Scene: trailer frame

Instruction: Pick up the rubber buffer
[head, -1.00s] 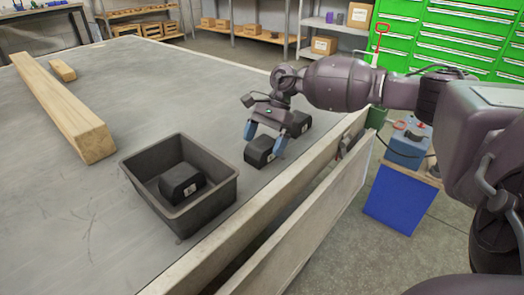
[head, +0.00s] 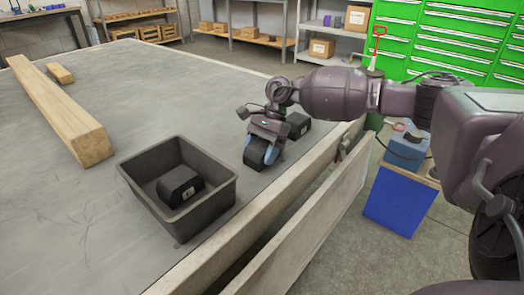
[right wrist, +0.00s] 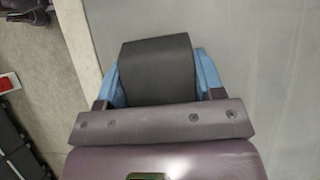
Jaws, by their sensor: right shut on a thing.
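A black rubber buffer (head: 256,153) stands on the grey trailer bed, between the fingers of my right gripper (head: 262,152). The right gripper is shut on this buffer, with a blue finger on each side; the right wrist view shows the buffer (right wrist: 157,70) between both blue fingers. A second black buffer (head: 298,125) sits on the bed just behind the gripper. A third buffer (head: 181,186) lies inside the dark grey bin (head: 222,196). My left gripper is not in view.
The open bin stands on the bed left of the gripper. A long wooden beam (head: 60,110) and a short wood block (head: 61,73) lie at the far left. The bed's raised side edge (head: 230,222) runs along the right. The bed's middle is clear.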

